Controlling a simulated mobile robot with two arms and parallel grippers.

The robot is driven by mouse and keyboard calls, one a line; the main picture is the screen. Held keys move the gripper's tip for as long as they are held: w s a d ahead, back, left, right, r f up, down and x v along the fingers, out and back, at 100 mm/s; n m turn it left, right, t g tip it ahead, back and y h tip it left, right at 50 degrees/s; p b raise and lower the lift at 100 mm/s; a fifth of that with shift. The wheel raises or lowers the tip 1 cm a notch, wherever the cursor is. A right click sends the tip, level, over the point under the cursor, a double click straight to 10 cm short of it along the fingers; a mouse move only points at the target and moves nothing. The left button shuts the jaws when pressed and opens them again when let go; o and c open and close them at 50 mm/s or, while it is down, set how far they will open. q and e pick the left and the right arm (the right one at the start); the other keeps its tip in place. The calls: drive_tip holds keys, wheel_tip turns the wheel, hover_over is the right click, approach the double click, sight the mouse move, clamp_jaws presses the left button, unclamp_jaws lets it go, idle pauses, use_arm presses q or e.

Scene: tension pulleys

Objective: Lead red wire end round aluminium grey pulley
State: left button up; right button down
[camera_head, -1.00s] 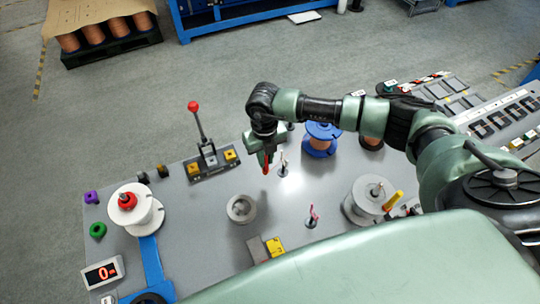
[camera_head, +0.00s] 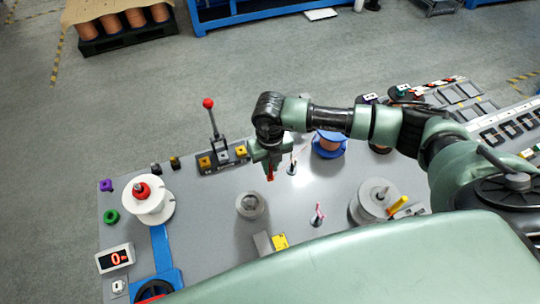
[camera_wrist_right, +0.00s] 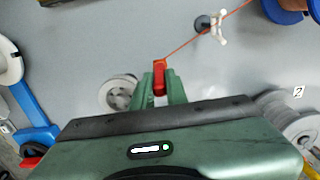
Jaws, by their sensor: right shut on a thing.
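The red wire end (camera_wrist_right: 159,78) is a small red block between the fingers of my right gripper (camera_wrist_right: 160,85); it also shows in the head view (camera_head: 270,174). My right gripper (camera_head: 267,163) is shut on it, above the table. A thin orange wire (camera_wrist_right: 190,43) runs from it up right past a white forked guide (camera_wrist_right: 213,27) toward the copper spool with blue flanges (camera_head: 329,144). The aluminium grey pulley (camera_head: 250,205) stands on the table, nearer than the gripper and slightly left; in the wrist view it (camera_wrist_right: 118,93) is left of the fingers. My left gripper is out of view.
A second small guide post (camera_head: 317,216) stands right of the pulley. A grey and yellow block (camera_head: 279,241) is in front of it. A red-knobbed lever (camera_head: 209,104) stands at the back, a white spool (camera_head: 148,203) at left. The table (camera_head: 208,210) between spool and pulley is clear.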

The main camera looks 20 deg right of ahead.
drive_tip(key=shift+s+a+p, duration=0.25)
drive_tip(key=shift+s+a, duration=0.1)
drive_tip(key=shift+s, duration=0.5)
drive_tip(key=shift+s+a+p, duration=0.25)
drive_tip(key=shift+s+a, duration=0.05)
drive_tip(key=shift+s, duration=0.55)
drive_tip(key=shift+s+a+p, duration=0.25)
drive_tip(key=shift+s+a, duration=0.1)
drive_tip(key=shift+s, duration=0.5)
drive_tip(key=shift+f, duration=0.1)
drive_tip(key=shift+s, duration=0.1)
